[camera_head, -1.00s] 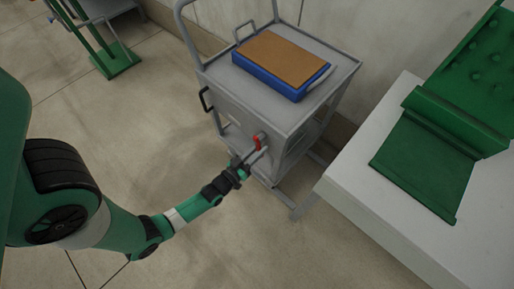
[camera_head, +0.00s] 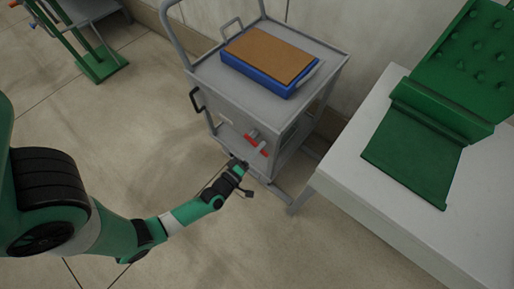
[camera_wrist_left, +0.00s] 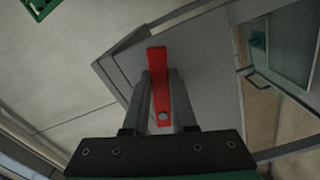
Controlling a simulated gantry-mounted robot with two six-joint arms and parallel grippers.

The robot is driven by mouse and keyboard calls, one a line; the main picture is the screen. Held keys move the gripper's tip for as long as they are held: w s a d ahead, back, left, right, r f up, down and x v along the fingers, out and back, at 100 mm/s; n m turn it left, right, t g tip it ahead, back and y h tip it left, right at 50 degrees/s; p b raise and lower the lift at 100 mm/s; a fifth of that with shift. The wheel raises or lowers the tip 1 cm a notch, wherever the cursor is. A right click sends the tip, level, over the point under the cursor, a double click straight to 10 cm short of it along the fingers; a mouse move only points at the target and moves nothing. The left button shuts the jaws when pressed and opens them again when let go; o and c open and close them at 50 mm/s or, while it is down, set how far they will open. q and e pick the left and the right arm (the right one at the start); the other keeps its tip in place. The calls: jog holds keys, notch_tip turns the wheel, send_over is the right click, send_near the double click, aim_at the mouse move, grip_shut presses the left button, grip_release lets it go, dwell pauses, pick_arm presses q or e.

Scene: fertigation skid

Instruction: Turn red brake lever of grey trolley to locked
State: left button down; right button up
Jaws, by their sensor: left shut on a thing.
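The grey trolley (camera_head: 225,92) stands in the middle of the head view. Its red brake lever (camera_head: 265,152) is low on the side facing my arm, slanting down to the right, and is partly hidden by my gripper. In the left wrist view the red lever (camera_wrist_left: 159,62) runs between the two grey fingers, with a round grey pin at its near end. My left gripper (camera_head: 255,151) is shut on the lever; the fingers also show in the wrist view (camera_wrist_left: 161,75). My right gripper is in neither view.
A blue case with a brown top (camera_head: 268,55) lies on the trolley's top. A white table (camera_head: 350,190) with a green padded piece (camera_head: 415,155) stands close at the right. A green stand (camera_head: 95,62) is at the back left. Floor at the left is open.

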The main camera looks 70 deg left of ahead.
pick_arm(q)
jog(key=shift+d+r+n, duration=0.1)
jog(key=shift+r+n, duration=0.25)
jog(key=shift+n, duration=0.6)
jog(key=shift+r+n, duration=0.35)
jog(key=shift+n, duration=0.6)
jog(key=c, duration=0.7)
grip_release()
jog(key=p+v, duration=0.3)
jog(key=v, duration=0.8)
jog(key=shift+s+d+p, duration=0.15)
jog(key=shift+s+p, duration=0.1)
jog(key=shift+p, duration=0.15)
